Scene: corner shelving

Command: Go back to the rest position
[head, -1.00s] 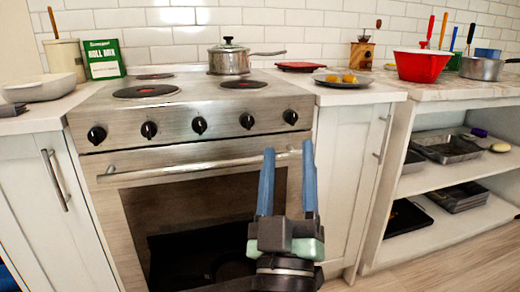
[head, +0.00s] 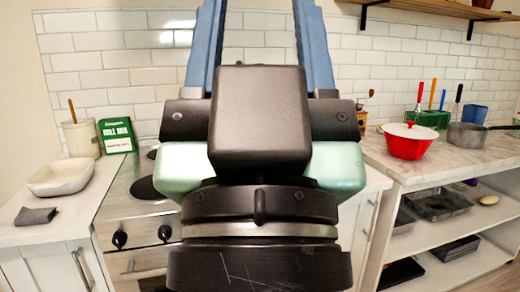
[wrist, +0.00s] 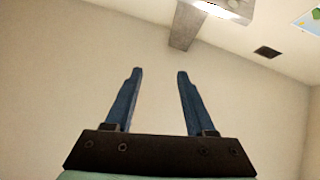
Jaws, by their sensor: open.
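My gripper (head: 262,40) fills the middle of the head view, close to the camera, with its two blue fingers pointing up and spread wide apart. In the wrist view my gripper (wrist: 158,75) is also open, with nothing between its fingers. My gripper touches nothing. It hides most of the stove (head: 130,212) and the wall behind it.
A white dish (head: 60,177) and a dark cloth (head: 35,216) lie on the left counter. A red pot (head: 408,141) and a saucepan (head: 467,136) stand on the right counter. Open shelves (head: 440,242) below hold trays. A wooden wall shelf (head: 440,9) is at upper right.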

